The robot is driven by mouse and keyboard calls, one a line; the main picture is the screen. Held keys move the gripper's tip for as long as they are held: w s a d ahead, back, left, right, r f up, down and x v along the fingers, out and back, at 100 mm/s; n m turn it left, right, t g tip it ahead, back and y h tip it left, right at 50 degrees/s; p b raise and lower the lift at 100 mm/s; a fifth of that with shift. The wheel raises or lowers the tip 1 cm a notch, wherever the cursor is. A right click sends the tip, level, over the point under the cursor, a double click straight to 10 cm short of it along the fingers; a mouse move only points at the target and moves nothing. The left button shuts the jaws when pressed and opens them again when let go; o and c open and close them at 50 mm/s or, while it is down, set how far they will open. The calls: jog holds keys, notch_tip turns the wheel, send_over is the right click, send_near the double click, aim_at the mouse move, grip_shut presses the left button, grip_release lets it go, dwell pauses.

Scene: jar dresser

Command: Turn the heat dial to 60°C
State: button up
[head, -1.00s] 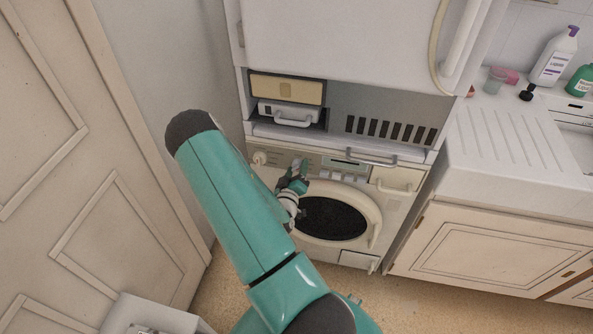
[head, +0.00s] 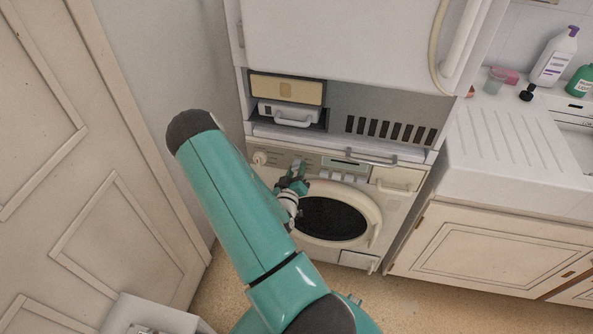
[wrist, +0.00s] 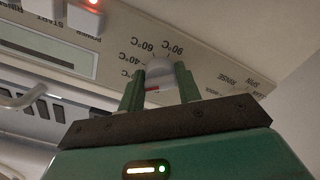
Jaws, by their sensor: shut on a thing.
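The heat dial (wrist: 160,74) is a pale round knob on the washing machine's control panel. It shows upside down in the wrist view, with 40°C, 60°C and 90°C printed around it. A small red mark shows on the dial, close to the gripper. My gripper (wrist: 158,92) is shut on the dial, with one green finger on each side. In the head view my gripper (head: 299,166) is at the panel of the washing machine (head: 375,228), above its round door, and hides the dial.
Another knob (head: 260,158) is at the panel's left end. Buttons and a display (wrist: 35,48) lie beside the dial, with a lit red light (wrist: 93,3). A towel-bar-like handle (head: 372,158) crosses above the panel. A door stands at left, a sink counter (head: 500,145) at right.

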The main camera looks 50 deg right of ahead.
jog(key=m, duration=0.4)
jog(key=shift+f, duration=0.1)
jog(key=m, duration=0.8)
jog(key=shift+a+m, duration=0.1)
jog(key=shift+m, duration=0.2)
jog(key=shift+w+m, duration=0.15)
jog(key=shift+m, duration=1.65)
jog(key=shift+a, duration=0.1)
jog(key=o, duration=1)
jog(key=shift+c, duration=0.2)
